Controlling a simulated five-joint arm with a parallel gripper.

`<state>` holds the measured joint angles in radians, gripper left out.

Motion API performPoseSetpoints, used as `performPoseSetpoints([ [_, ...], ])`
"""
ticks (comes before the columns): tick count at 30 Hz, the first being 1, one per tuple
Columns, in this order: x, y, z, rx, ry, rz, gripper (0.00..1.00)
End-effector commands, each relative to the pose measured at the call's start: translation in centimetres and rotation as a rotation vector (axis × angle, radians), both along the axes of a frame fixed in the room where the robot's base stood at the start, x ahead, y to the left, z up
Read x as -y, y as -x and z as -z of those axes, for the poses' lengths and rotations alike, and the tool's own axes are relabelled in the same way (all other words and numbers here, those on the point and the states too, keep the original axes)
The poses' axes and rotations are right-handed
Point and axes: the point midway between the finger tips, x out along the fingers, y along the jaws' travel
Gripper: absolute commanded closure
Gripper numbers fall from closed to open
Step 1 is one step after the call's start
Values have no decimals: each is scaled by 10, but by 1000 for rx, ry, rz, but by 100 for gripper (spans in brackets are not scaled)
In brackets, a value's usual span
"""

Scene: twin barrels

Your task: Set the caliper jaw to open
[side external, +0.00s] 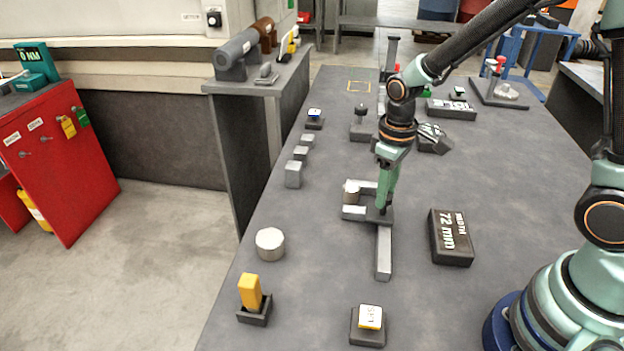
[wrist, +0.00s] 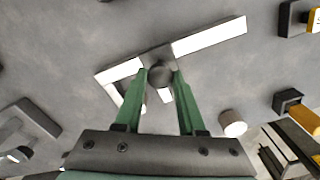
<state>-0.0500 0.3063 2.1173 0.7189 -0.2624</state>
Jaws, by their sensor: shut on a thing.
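The caliper lies flat on the grey bench, with a pale metal beam (side external: 383,258) reaching toward the camera in the side view and two short jaws (side external: 354,212) pointing left. A pale cylinder (side external: 351,193) stands at the jaws; I cannot tell whether both touch it. My gripper (side external: 382,207) points down at the caliper, its green fingers shut on a dark round knob (wrist: 160,74) on the sliding part. In the wrist view the fingers (wrist: 160,80) flank the knob, and the beam (wrist: 210,37) runs to the upper right. The fingers partly hide the jaws there.
A dark block marked 72 mm (side external: 451,238) lies right of the beam. Several grey blocks (side external: 293,175) line the left edge.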

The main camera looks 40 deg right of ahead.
Motion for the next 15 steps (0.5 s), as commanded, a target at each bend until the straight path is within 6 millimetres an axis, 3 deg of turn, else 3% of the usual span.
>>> performPoseSetpoints([
  [5,-18,17,-2,4,0,-3,100],
  [14,-20,19,-2,4,0,-1,100],
  [15,-20,18,-2,4,0,-1,57],
])
